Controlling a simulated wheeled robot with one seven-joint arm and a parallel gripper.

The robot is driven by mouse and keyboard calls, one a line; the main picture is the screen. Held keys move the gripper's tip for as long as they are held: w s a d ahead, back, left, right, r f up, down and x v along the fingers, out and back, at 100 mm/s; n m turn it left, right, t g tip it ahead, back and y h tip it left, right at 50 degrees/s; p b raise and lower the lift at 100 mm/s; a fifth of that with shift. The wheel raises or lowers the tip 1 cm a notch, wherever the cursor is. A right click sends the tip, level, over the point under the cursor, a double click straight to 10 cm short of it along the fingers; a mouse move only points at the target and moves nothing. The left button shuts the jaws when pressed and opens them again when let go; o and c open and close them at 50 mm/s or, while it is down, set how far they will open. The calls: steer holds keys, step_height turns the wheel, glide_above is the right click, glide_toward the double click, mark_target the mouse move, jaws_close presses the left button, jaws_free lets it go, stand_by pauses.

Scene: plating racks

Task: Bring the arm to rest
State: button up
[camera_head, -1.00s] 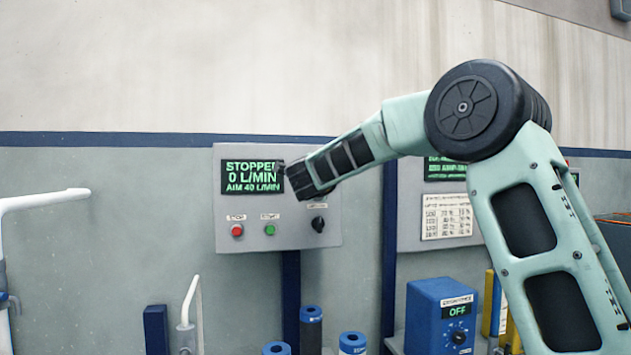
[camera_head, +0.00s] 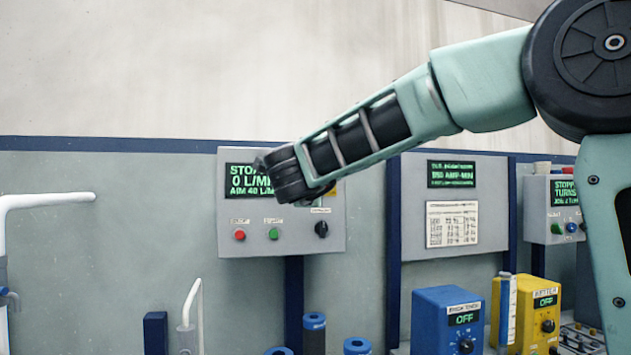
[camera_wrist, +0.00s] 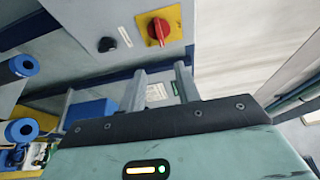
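My arm reaches in from the right in the head view, with its large black elbow joint (camera_head: 592,58) at the upper right. The forearm (camera_head: 365,130) slopes down to the left. Its dark wrist end (camera_head: 285,175) covers part of the display on a grey control panel (camera_head: 235,240). The fingers cannot be made out in the head view. In the wrist view my gripper (camera_wrist: 160,75) shows grey fingers standing apart, with nothing seen held between them.
The panel display reads stopped, 0 L/MIN. A blue box (camera_head: 435,318) and a yellow box (camera_head: 535,325), both reading OFF, stand at lower right. A white pipe (camera_head: 45,198) is at left. The wrist view shows a red knob (camera_wrist: 160,29) on a yellow plate.

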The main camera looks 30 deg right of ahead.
stand_by(0.3)
steer(key=a+f+n+t+y, duration=0.1)
steer(key=a+f+n+y, duration=0.4)
steer(key=a, duration=0.3)
steer(key=a+f+n+t+y, duration=0.1)
steer(key=a+f+n+y, duration=0.2)
steer(key=a+n+y, duration=0.35)
steer(key=s+a+f+n+g+y, duration=0.5)
steer(key=s+a+f+n, duration=0.45)
steer(key=a+f, duration=0.2)
steer(key=s+a+f+n+g, duration=0.3)
steer(key=s+f+n+g, duration=0.35)
steer(key=s+f, duration=0.55)
steer(key=s+d+f+n+g+h, duration=0.2)
steer(key=s+d+f+n, duration=0.1)
steer(key=s, duration=0.4)
steer(key=s+d+f+n+g+h, duration=0.2)
steer(key=s+d, duration=0.3)
steer(key=s, duration=0.3)
steer(key=shift+f+n, duration=0.45)
steer(key=shift+f, duration=0.05)
